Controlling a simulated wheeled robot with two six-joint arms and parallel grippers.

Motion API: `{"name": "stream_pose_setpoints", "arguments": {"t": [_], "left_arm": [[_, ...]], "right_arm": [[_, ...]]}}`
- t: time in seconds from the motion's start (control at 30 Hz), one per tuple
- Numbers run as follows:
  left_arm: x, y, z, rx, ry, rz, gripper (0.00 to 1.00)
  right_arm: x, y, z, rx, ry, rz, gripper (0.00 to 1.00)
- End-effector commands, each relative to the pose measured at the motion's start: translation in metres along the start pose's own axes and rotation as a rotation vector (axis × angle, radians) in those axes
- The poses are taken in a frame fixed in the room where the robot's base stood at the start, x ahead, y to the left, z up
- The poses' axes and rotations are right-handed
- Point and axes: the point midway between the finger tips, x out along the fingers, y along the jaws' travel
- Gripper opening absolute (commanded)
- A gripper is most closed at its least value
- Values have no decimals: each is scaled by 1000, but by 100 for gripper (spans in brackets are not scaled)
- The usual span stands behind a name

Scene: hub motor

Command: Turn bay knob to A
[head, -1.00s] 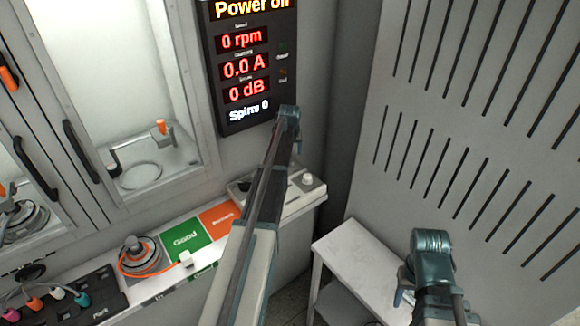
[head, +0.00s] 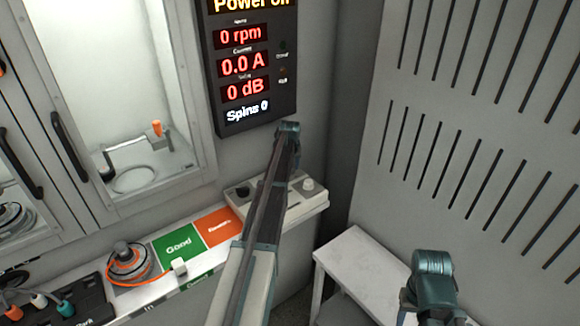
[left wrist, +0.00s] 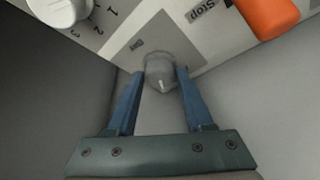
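A small grey knob (left wrist: 160,70) with a pale pointer mark sits on a darker grey plate in the left wrist view; the mark faces the bottom of the picture. The short label beside it is too blurred to read. My left gripper (left wrist: 161,75) has its two blue fingers on either side of this knob, apart from each other; whether they touch it I cannot tell. In the head view my left arm covers the middle of the control box (head: 292,209), and the gripper is hidden there. My right gripper is out of view; only that arm shows.
A white dial (left wrist: 62,8) with numbers and an orange part (left wrist: 267,14) by a "Stop" label flank the knob. A green "Good" pad (head: 179,245), an orange pad (head: 218,227) and a hub motor (head: 130,262) lie on the ledge. A white table (head: 362,262) stands right.

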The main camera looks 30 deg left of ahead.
Motion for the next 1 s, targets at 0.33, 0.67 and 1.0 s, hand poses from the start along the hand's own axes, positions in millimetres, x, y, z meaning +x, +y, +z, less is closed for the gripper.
{"name": "stream_pose_setpoints", "arguments": {"t": [0.33,0.67,1.0], "left_arm": [[0,0,0,0,0,0,0],[0,1,0,-53,0,-22,0],[0,3,-1,-297,0,-125,0]], "right_arm": [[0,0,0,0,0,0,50],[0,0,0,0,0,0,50],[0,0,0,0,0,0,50]]}}
